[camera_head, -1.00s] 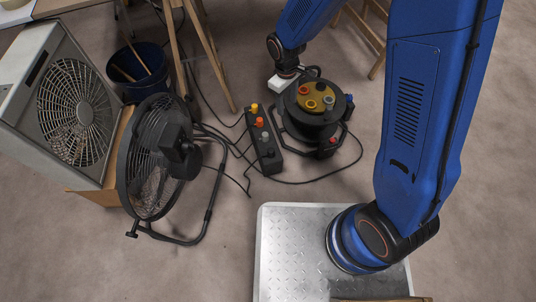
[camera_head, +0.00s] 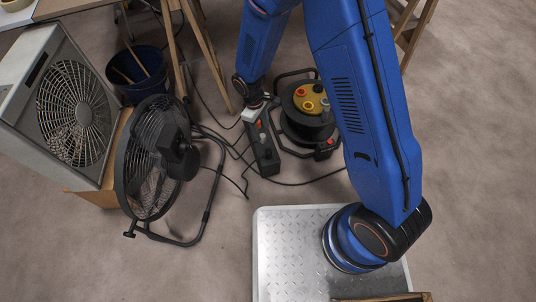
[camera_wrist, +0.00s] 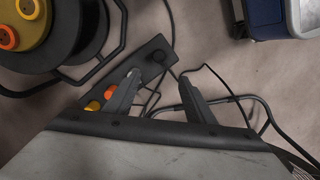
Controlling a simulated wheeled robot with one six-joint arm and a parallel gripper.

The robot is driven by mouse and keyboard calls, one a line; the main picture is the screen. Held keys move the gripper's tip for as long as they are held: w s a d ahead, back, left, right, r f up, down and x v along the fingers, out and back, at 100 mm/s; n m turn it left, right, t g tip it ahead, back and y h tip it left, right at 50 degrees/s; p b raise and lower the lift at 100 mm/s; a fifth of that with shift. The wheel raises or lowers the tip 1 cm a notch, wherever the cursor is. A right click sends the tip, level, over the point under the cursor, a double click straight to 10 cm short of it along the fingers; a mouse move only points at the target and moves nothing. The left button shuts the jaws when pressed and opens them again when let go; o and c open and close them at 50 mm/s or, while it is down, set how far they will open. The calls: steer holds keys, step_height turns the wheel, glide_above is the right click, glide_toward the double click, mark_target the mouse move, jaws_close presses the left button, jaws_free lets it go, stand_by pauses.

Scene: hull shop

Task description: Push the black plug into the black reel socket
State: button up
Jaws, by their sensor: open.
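The black plug (camera_wrist: 159,57) appears as a dark round shape near the end of the black power strip (camera_wrist: 146,50) in the wrist view; it is hard to separate from the strip. My gripper (camera_wrist: 161,82) is open, its two fingers spread, with the strip's end and floor showing beyond them. It looks empty and above the strip. The cable reel (camera_head: 285,128) stands right of the strip in the head view; its yellow face carries red, yellow and grey sockets. The reel's edge shows top left in the wrist view (camera_wrist: 70,35).
Orange and yellow plugs (camera_wrist: 108,94) sit beside my left finger. Loose cables (camera_wrist: 245,97) lie around the strip. A floor fan (camera_head: 150,160), a blue bucket (camera_head: 122,88) and trestle legs (camera_head: 208,55) stand to the left and behind. Open floor (camera_head: 460,170) lies at right.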

mark_target(268, 151)
steer(key=f, duration=0.4)
steer(key=d+f, duration=0.1)
steer(key=f, duration=0.3)
steer(key=s+f, duration=0.1)
steer(key=f, duration=0.3)
steer(key=shift+d, duration=0.4)
steer(key=f, duration=0.1)
steer(key=d+f, duration=0.1)
steer(key=f, duration=0.1)
steer(key=shift+f, duration=0.2)
steer(key=shift+s+f, duration=0.1)
steer(key=shift+f, duration=0.75)
steer(key=c, duration=1.1)
